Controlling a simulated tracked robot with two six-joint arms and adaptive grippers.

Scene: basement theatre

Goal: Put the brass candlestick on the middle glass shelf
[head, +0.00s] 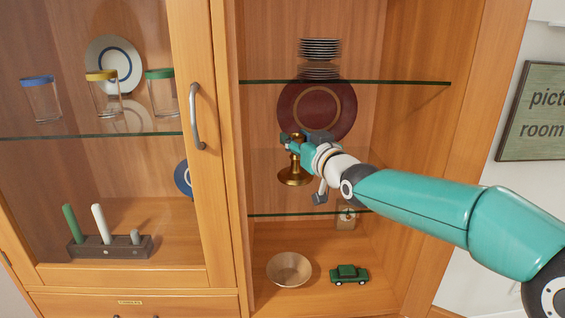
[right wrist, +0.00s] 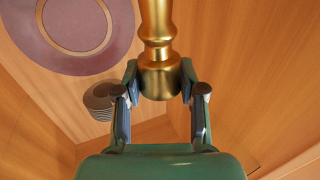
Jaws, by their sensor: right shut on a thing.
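The brass candlestick (head: 295,176) is upright in the open right side of the cabinet, its wide round base downward. My right gripper (head: 295,141) is shut on its upper part; the right wrist view shows the fingers (right wrist: 160,92) on both sides of the brass candlestick (right wrist: 158,40). The middle glass shelf (head: 300,213) shows as a dark green front edge below the base. I cannot tell whether the base touches the glass or hangs just above it. My left gripper is out of view.
A dark red plate (head: 316,100) stands behind the candlestick. The upper glass shelf (head: 400,83) has stacked plates (head: 321,48) above it. A bowl (head: 289,270) and green toy car (head: 349,274) are on the cabinet floor. The left glass door has a metal handle (head: 196,118).

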